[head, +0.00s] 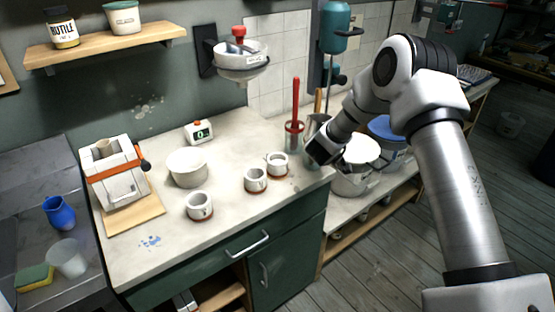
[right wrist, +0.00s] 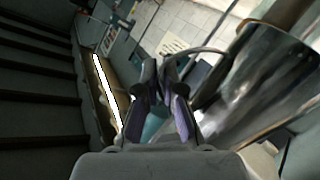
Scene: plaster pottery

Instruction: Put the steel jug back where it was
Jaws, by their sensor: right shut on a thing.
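The steel jug (right wrist: 265,85) fills the right side of the right wrist view, shiny and large, with a curved handle (right wrist: 205,52) reaching toward my fingers. My right gripper (right wrist: 163,80) is shut on the jug at its handle. In the head view my right gripper (head: 322,152) is at the right end of the worktop, by the back. A grey metal shape (head: 318,124) shows just behind it, mostly hidden; I cannot tell whether it is the jug. I cannot see whether the jug's base touches anything. My left gripper is not in view.
Three white cups (head: 256,180) and a white bowl (head: 187,167) stand on the worktop (head: 225,235). A red-handled tool (head: 295,110) stands in a holder close beside my gripper. White buckets (head: 352,180) stand on the lower shelf at right. The worktop's front middle is clear.

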